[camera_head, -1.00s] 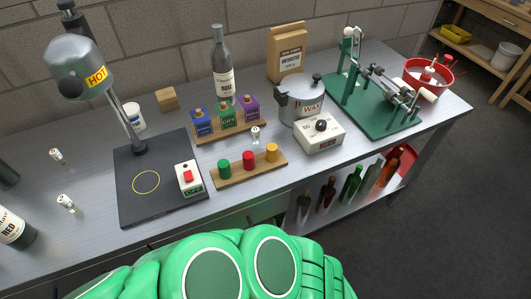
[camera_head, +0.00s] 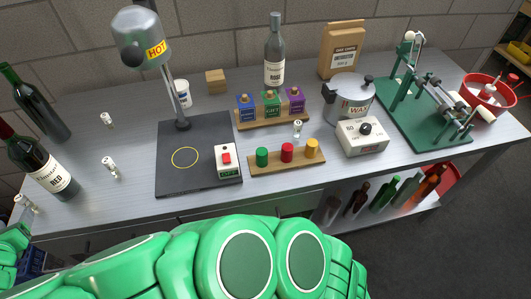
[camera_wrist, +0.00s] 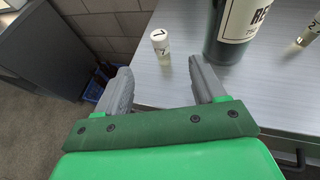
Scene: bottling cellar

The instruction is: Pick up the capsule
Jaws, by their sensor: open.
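My gripper (camera_wrist: 163,80) is open and empty in the wrist view, its two grey fingers apart over the table edge. A small pale cylinder with a printed top (camera_wrist: 160,40) stands just beyond the fingertips, apart from them. It seems to be the one at the far left table edge in the head view (camera_head: 24,203). Coloured caps that may be the capsules stand on a wooden strip in the head view: green (camera_head: 262,156), red (camera_head: 287,152) and yellow (camera_head: 311,148). They are far to the right of the gripper. Which piece is the capsule, I cannot tell.
A dark wine bottle (camera_head: 45,168) stands close right of the pale cylinder, also in the wrist view (camera_wrist: 236,30). More small cylinders (camera_head: 110,166) stand beyond. A heater marked HOT (camera_head: 142,40) rises over a black plate (camera_head: 190,130). A blue crate (camera_wrist: 95,92) sits below the table.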

